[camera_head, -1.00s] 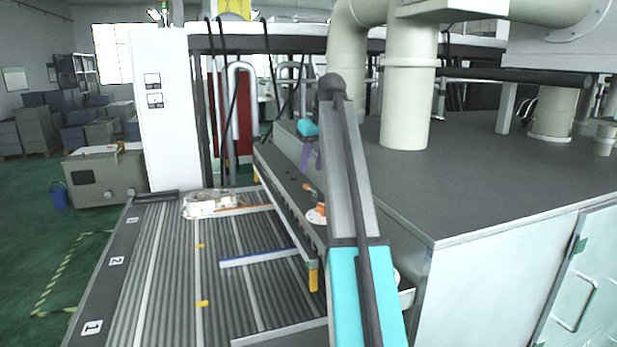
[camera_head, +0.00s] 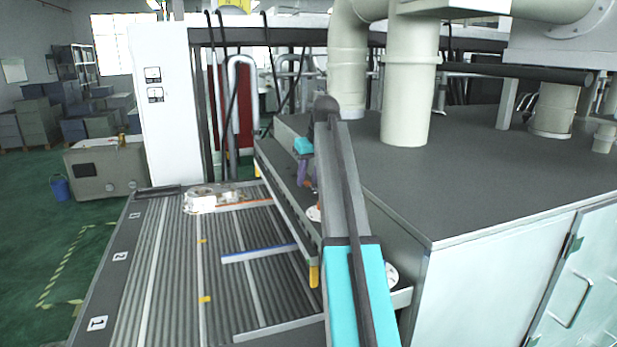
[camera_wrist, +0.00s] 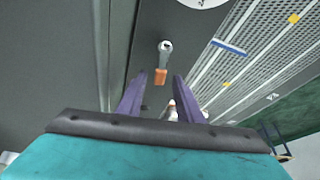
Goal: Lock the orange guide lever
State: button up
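The orange guide lever (camera_wrist: 160,77) shows in the wrist view as a short orange handle on a grey metal pivot (camera_wrist: 165,47), on a dark flat surface. In the head view my arm mostly hides the lever. My gripper (camera_wrist: 159,86) has two purple fingers spread apart, with a clear gap between them. The lever appears in that gap, near the fingertips; I cannot tell whether either finger touches it. In the head view my gripper (camera_head: 301,168) is low over the dark ledge beside the roller table.
The roller table (camera_head: 150,290) lies left of the ledge (camera_head: 277,168), with a blue guide bar (camera_head: 258,253) and a silvery casting (camera_head: 213,198) on it. A large grey machine housing (camera_head: 500,190) with thick pipes (camera_head: 408,90) stands to the right. White discs (camera_head: 391,273) sit along the ledge.

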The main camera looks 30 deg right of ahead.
grip_shut()
jog(key=n+y+b, duration=0.1)
jog(key=n, duration=0.1)
jog(key=a+n, duration=0.1)
jog(key=n, duration=0.1)
jog(key=shift+a+f+y+b, duration=0.1)
jog(key=shift+a+y+b, duration=0.1)
jog(key=shift+y+b, duration=0.2)
jog(key=n, duration=0.1)
jog(key=a+n+y+b, duration=0.1)
jog(key=n, duration=0.1)
jog(key=n+g, duration=0.1)
jog(key=n, duration=0.1)
jog(key=shift+s+a+y+b, duration=0.15)
jog(key=shift+s+y+b, duration=0.15)
jog(key=shift+s+b, duration=0.1)
jog(key=n, duration=0.1)
jog(key=n+p, duration=0.1)
jog(key=s+n+g, duration=0.1)
jog(key=shift+a+r+y+p, duration=0.25)
jog(key=shift+a+y+p, duration=0.1)
jog(key=shift+a+y, duration=0.05)
jog(key=n+p, duration=0.2)
jog(key=p, duration=0.1)
jog(key=shift+s+a+g, duration=0.15)
jog(key=shift+s+g, duration=0.1)
jog(key=shift+g, duration=0.15)
jog(key=shift+s+f+n+p, duration=0.15)
jog(key=shift+n+p, duration=0.15)
jog(key=shift+p, duration=0.3)
